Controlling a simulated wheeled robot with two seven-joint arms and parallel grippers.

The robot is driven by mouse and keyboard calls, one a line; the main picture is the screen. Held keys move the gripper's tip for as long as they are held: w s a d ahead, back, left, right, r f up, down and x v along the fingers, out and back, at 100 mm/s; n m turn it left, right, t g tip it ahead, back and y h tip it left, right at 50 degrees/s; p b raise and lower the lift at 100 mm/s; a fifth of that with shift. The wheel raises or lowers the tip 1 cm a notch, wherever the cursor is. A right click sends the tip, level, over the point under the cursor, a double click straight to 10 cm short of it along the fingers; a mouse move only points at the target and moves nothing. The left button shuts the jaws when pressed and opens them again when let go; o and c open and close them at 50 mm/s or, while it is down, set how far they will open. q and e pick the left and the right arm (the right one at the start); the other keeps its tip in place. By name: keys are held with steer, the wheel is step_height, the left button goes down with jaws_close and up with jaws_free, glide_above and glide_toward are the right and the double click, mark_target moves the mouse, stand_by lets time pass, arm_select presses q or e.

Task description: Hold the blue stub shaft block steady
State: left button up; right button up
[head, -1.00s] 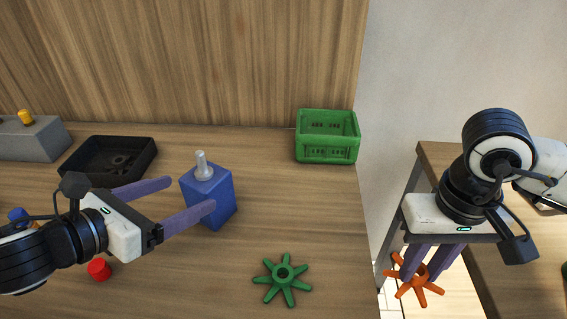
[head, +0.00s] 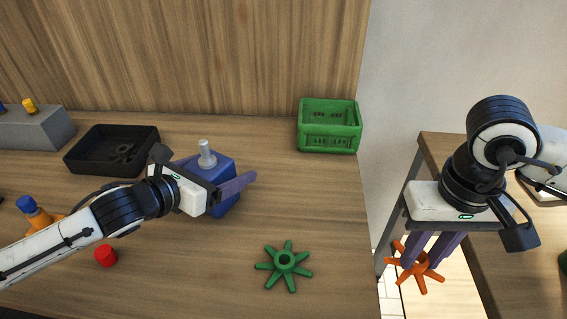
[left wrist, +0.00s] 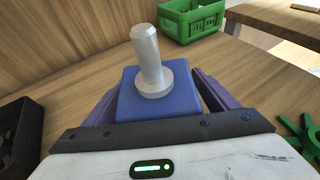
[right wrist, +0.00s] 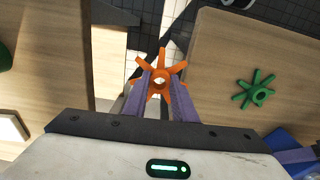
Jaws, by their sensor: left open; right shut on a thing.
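The blue stub shaft block (head: 226,169) stands upright on the table, with a grey flanged shaft (head: 207,154) on top. My left gripper (head: 222,178) is open, with its purple fingers on either side of the block. In the left wrist view the block (left wrist: 158,105) sits between the fingers, and a gap shows beside the right finger. My right gripper (head: 432,252) is shut on an orange spoked wheel (head: 419,268) and holds it off the table's right side. The wheel also shows between the fingertips in the right wrist view (right wrist: 161,66).
A green spoked wheel (head: 284,261) lies at the front right. A green crate (head: 329,140) stands at the back right, a black tray (head: 85,163) at the back left. A red cap (head: 105,256) lies near my left arm. A second table (head: 500,250) stands right, beyond a gap.

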arm_select(q)
steer(key=shift+c, duration=0.3)
steer(key=c, duration=1.5)
steer(key=o, duration=1.5)
steer(key=c, duration=0.8)
steer(key=o, duration=1.4)
